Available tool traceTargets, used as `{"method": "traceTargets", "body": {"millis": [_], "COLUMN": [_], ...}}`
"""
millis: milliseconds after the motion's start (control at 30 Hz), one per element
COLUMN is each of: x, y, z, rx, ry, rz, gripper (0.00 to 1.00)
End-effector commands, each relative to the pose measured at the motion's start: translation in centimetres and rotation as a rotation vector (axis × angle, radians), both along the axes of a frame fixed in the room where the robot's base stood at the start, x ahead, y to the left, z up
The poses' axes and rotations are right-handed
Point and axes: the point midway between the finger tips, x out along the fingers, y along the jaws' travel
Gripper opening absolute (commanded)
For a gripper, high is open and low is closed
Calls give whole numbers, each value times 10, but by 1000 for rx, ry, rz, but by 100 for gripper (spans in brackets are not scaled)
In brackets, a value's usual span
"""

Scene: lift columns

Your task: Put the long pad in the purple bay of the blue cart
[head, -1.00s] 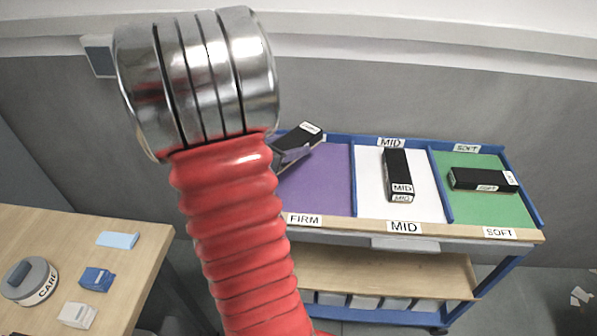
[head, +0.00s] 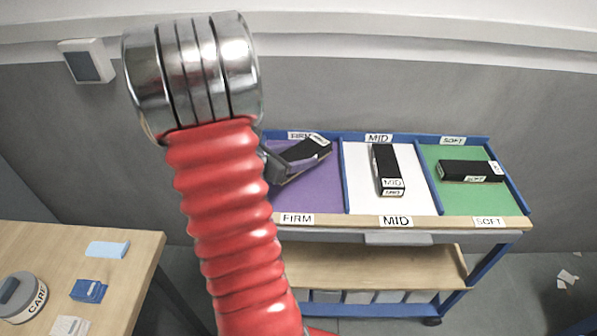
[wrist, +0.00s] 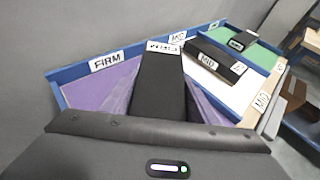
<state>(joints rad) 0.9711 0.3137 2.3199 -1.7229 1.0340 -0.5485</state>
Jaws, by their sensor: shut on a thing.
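The long pad (head: 303,149) is black with a white end label. My gripper (head: 290,163) is shut on it at the purple bay (head: 312,192) of the blue cart (head: 437,182). In the head view the pad lies slantwise across the back part of the bay. The wrist view shows the pad (wrist: 158,85) pointing away from my gripper, its label at the far end, with purple floor on both sides. I cannot tell whether it touches the bay floor. My red arm hides the bay's left side.
The white bay holds a black MID pad (head: 387,168), and the green bay a black SOFT pad (head: 470,171). Blue dividers separate the bays.

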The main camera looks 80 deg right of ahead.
Motion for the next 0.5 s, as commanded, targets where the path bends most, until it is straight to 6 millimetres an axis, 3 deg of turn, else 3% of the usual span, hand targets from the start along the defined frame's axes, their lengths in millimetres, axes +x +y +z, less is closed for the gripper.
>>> {"method": "traceTargets", "body": {"millis": [200,500], "x": [0,1], "y": [0,0], "z": [-20,-21], "rx": [-1,-3], "ry": [2,1], "rz": [1,2], "gripper": [19,19]}}
